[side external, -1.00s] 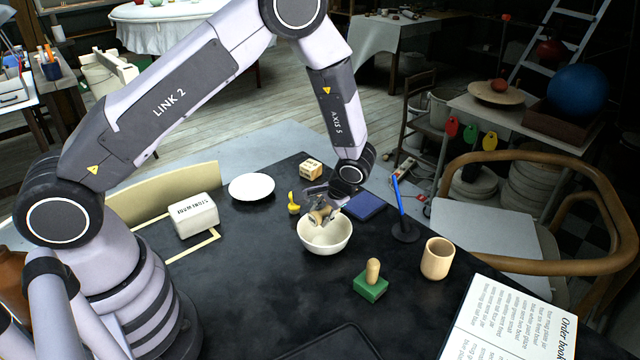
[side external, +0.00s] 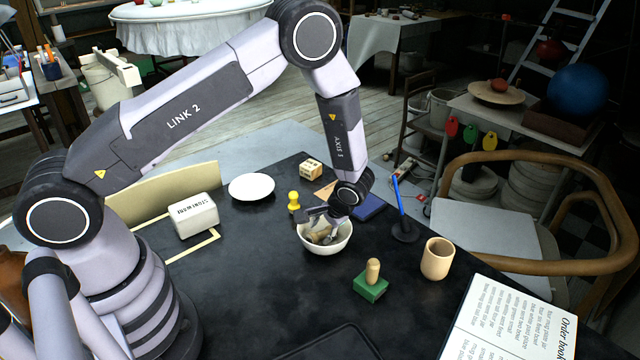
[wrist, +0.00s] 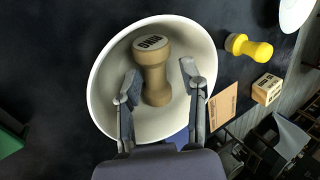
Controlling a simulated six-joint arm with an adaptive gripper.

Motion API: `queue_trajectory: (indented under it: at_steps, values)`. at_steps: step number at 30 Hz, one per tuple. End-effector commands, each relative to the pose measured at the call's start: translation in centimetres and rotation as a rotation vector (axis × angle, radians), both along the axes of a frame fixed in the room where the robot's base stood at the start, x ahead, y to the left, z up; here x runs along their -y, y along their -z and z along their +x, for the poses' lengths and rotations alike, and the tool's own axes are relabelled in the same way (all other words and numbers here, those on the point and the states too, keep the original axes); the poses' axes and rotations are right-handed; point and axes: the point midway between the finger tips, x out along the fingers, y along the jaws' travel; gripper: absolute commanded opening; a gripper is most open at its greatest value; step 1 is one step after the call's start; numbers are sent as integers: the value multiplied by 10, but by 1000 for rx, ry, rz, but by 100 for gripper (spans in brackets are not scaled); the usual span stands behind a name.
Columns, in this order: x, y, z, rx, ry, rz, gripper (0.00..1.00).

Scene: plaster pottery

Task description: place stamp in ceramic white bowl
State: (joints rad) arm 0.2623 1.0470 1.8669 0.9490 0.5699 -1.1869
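The ceramic white bowl (side external: 326,249) stands on the dark table; it fills the middle of the wrist view (wrist: 104,62). A tan stamp (wrist: 154,72) with dark lettering on its pale end face lies inside the bowl. It shows partly in the side external view (side external: 319,235). My gripper (wrist: 160,80) reaches down into the bowl with one finger on each side of the stamp. The fingers are spread, with gaps between them and the stamp's narrow waist. The stamp's lower end, near the gripper, is partly hard to make out.
A yellow-handled piece (side external: 294,201) and a wooden block (side external: 312,168) stand behind the bowl. A blue pad (side external: 370,207) and a pen in a stand (side external: 404,231) are to the right. A green-based stamp (side external: 371,285) and a tan cup (side external: 436,259) are nearer the front.

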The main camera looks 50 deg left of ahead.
Motion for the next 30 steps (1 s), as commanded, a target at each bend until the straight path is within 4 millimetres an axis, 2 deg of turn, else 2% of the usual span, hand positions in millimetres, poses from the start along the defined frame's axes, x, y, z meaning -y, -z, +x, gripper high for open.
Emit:
queue_trajectory:
  at_steps: [3,21,23,30]
  values:
    - [0,0,0,0,0,0,56]
    - [0,-1,0,0,0,0,56]
    - [0,-5,0,1,0,0,56]
    - [0,-42,1,4,-1,0,56]
